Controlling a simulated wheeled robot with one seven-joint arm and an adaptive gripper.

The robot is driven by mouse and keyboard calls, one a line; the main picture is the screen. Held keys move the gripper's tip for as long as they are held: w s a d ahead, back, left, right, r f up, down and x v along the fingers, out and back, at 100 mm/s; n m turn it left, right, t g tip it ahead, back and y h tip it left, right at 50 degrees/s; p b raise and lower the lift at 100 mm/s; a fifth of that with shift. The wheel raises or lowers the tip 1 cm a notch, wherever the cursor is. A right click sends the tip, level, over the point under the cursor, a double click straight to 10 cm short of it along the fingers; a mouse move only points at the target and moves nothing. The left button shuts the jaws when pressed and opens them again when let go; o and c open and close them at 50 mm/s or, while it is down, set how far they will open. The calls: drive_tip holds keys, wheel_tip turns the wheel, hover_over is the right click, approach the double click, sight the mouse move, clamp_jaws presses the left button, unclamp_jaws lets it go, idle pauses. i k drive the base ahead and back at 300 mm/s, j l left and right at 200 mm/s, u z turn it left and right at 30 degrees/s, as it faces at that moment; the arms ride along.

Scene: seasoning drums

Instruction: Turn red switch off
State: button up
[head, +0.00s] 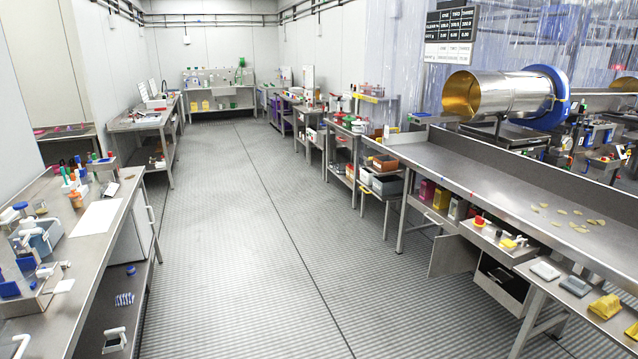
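A small red piece (479,220) shows at the front of the long steel table on the right, on an open shelf or tray under the tabletop. It could be the red switch, but it is too small to tell or to read its position. My gripper is not in view.
A steel drum (495,94) with a blue ring stands behind the long steel table (450,172), which has chips on it. A cluttered bench (95,217) runs along the left. The grey ribbed floor (245,230) between them is clear.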

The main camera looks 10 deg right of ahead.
sight(480, 221)
drive_tip(key=i+z, duration=0.15)
drive_tip(key=i, duration=0.5)
drive_tip(key=i+j+z, duration=0.1)
drive_tip(key=i, duration=0.5)
drive_tip(key=i+j+z, duration=0.15)
drive_tip(key=i, duration=0.45)
drive_tip(key=i+j+z, duration=0.15)
drive_tip(key=i+z, duration=0.15)
drive_tip(key=z, duration=0.15)
drive_tip(key=i+j+z, duration=0.55)
drive_tip(key=z, duration=0.3)
drive_tip(key=i+j+z, duration=0.15)
drive_tip(key=j+z, duration=0.3)
drive_tip(key=i+j+z, duration=0.1)
drive_tip(key=j+z, duration=0.65)
drive_tip(key=j, duration=0.3)
drive_tip(key=j+z, duration=0.3)
drive_tip(key=j, duration=0.35)
